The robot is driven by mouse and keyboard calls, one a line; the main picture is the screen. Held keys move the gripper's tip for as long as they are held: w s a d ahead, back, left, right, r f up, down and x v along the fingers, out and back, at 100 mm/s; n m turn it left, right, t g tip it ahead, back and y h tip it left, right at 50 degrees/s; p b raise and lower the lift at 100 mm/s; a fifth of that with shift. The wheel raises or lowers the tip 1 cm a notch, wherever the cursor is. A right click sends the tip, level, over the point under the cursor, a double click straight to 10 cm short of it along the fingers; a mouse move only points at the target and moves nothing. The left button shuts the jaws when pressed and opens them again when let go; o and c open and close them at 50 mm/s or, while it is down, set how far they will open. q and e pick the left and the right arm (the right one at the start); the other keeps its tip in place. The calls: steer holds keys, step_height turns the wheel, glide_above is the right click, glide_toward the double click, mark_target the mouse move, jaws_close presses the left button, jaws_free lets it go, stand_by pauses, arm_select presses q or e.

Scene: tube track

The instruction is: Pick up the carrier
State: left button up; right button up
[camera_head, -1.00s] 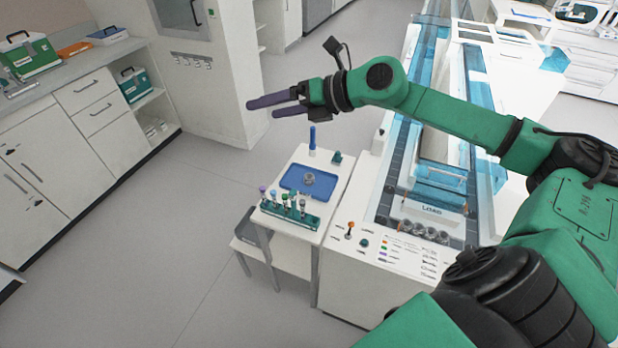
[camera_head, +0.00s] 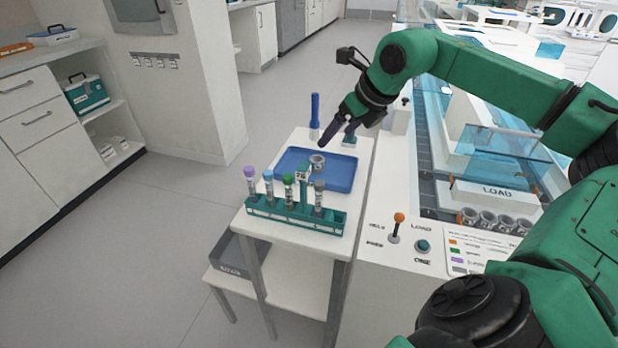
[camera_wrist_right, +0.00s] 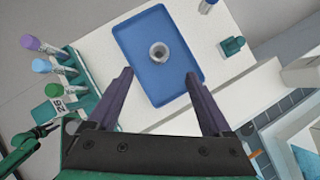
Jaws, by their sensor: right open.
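The carrier looks like a small grey ring-shaped cup (camera_head: 317,163). It sits upright on the blue tray (camera_head: 290,158) on the small white table. It also shows in the right wrist view (camera_wrist_right: 159,52), beyond the fingertips and between their lines. My right gripper (camera_head: 338,138) is above the right part of the tray, with its purple fingers pointing down. In the right wrist view the fingers (camera_wrist_right: 158,75) are spread wide with nothing between them.
A green rack (camera_head: 295,216) with several capped tubes stands at the table's front edge. A blue marker-like stick (camera_head: 314,115) stands behind the tray. The white machine (camera_head: 440,245) with a lever and several grey cups (camera_head: 485,220) is at the right.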

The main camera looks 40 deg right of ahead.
mark_target(317, 159)
steer(key=p+x, duration=0.2)
steer(key=x, duration=0.5)
steer(key=shift+w+a+f, duration=0.1)
steer(key=p+x, duration=0.1)
steer(key=x, duration=0.5)
steer(key=c, duration=0.4)
arm_select(q)
steer(key=s+r, duration=0.2)
steer(key=r, duration=0.1)
steer(key=shift+a+r, duration=0.1)
steer(key=shift+a, duration=0.05)
arm_select(e)
steer(key=c, duration=0.7)
